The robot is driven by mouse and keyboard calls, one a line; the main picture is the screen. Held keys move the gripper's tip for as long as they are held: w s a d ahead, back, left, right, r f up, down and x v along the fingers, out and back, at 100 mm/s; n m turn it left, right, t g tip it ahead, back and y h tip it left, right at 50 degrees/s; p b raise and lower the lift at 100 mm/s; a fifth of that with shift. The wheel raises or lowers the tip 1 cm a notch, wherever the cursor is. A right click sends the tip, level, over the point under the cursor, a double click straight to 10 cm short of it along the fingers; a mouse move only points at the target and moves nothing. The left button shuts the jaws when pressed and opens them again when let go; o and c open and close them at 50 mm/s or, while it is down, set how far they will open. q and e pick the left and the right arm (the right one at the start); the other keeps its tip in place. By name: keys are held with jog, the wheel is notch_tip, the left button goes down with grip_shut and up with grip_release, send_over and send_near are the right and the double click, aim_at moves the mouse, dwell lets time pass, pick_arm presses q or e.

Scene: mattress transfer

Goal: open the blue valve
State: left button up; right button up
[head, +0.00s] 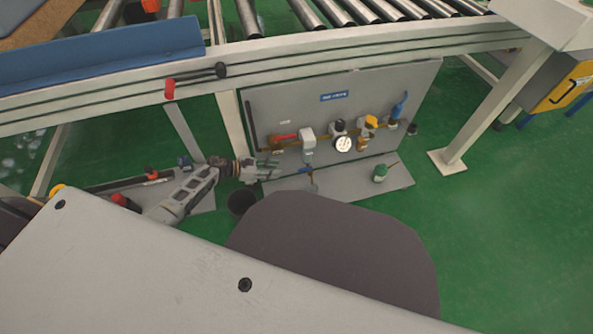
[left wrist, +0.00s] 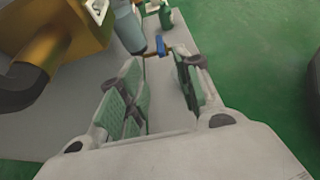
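A small blue valve handle (head: 305,170) sits low at the front of the grey panel, below the white-topped filter unit. It also shows in the left wrist view (left wrist: 160,46), beyond my fingertips and roughly between them. A larger blue lever (head: 400,105) stands upright at the panel's right end. My left gripper (head: 270,169) is left of the small blue handle, near the panel's lower edge. In the left wrist view my left gripper (left wrist: 160,88) is open, with nothing between its green-padded fingers. My right gripper is not in view.
The grey panel (head: 375,85) carries a red lever (head: 284,137), a round gauge (head: 343,144) and fittings. A green-and-white bottle (head: 379,173) stands right on the base plate. The roller conveyor frame (head: 300,58) runs above. In the left wrist view a brass fitting (left wrist: 60,50) is close at left.

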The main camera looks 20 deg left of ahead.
aim_at(301, 169)
pick_arm(q)
jog(key=b+x, duration=0.3)
jog(key=x, duration=0.6)
jog(key=shift+w+d+f, duration=0.4)
jog(key=shift+w+d, duration=0.1)
jog(key=shift+d, duration=0.2)
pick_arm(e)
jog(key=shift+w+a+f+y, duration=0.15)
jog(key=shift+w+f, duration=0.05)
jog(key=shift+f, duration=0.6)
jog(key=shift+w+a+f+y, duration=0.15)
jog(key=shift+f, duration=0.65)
pick_arm(q)
jog(key=shift+c, duration=0.3)
grip_shut()
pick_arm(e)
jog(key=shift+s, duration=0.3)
